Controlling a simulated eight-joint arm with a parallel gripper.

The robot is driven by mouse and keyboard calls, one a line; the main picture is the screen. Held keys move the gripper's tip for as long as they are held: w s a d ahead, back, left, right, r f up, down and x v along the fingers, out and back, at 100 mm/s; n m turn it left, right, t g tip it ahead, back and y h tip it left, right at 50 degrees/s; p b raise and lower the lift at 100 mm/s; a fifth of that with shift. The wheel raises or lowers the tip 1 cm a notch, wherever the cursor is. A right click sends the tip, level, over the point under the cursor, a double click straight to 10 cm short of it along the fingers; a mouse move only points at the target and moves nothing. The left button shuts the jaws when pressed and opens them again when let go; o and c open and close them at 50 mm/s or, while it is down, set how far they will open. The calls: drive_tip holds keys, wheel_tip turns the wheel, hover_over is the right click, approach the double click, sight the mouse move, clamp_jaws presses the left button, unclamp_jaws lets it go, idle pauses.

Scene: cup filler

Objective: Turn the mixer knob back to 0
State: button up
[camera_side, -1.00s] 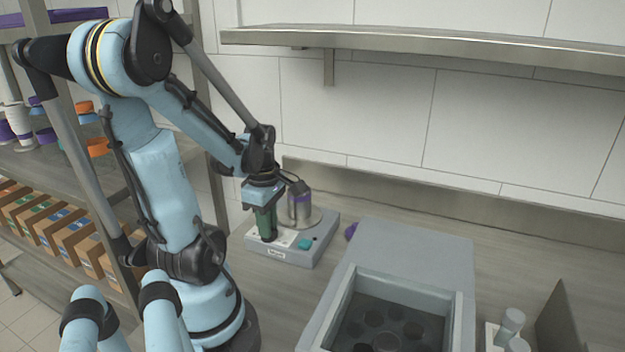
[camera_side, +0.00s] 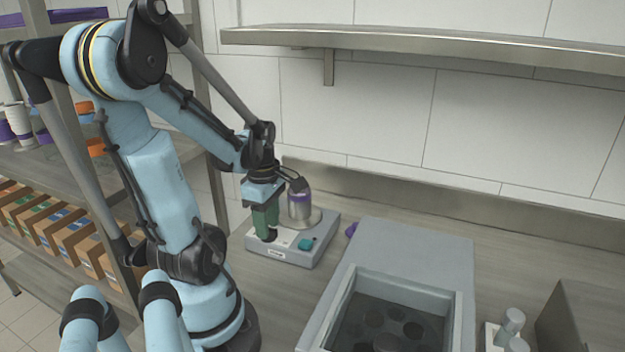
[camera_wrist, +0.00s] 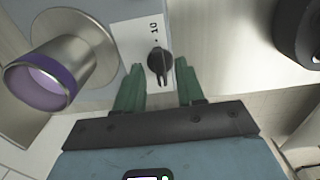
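The mixer (camera_side: 285,252) is a grey box on the counter below my gripper. Its black knob (camera_wrist: 160,61) sits on a white label plate (camera_wrist: 143,35) marked "10" in the wrist view; the rest of the scale is hidden or too small to read. My gripper (camera_wrist: 160,80) has green fingers, spread apart with one on either side of the knob, and a gap shows between fingers and knob. In the side view the gripper (camera_side: 266,232) points down over the mixer's left part. A metal cup with a purple band (camera_side: 300,206) stands on the mixer; it also shows in the wrist view (camera_wrist: 55,75).
A teal button (camera_side: 306,244) is on the mixer's right. A grey bin with round slots (camera_side: 400,250) stands to the right. A purple object (camera_side: 351,230) lies between them. A metal shelf (camera_side: 430,42) hangs on the back wall.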

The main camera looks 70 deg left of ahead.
wheel_tip(320, 180, up, 11)
drive_tip(key=shift+r, duration=0.2)
idle(0.5)
